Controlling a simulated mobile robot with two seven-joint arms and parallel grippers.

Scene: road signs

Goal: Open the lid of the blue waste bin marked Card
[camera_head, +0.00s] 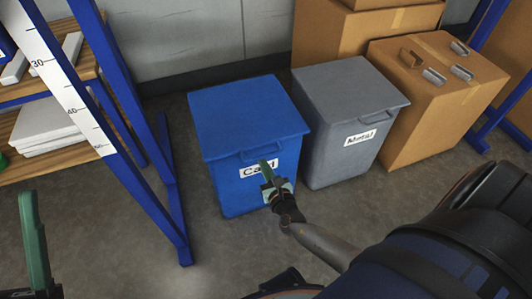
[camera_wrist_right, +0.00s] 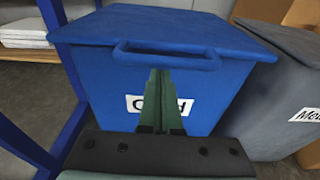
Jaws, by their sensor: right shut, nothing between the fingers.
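The blue bin marked Card (camera_head: 232,175) stands on the floor with its flat blue lid (camera_head: 245,110) down. A loop handle (camera_head: 262,151) sticks out from the lid's front edge; it spans the upper middle of the right wrist view (camera_wrist_right: 130,52). My right gripper (camera_head: 266,166) is shut and empty in front of the bin, its green fingers partly covering the Card label. In the right wrist view its fingertips (camera_wrist_right: 160,72) are just below the handle; I cannot tell whether they touch it. One green finger of my left gripper (camera_head: 34,240) shows at the lower left.
A grey bin marked Metal (camera_head: 345,150) stands close on the right of the blue bin. Cardboard boxes (camera_head: 435,120) stand further right, with metal pieces on one. A blue-framed shelf (camera_head: 165,200) is on the left. Open floor lies in front of the bins.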

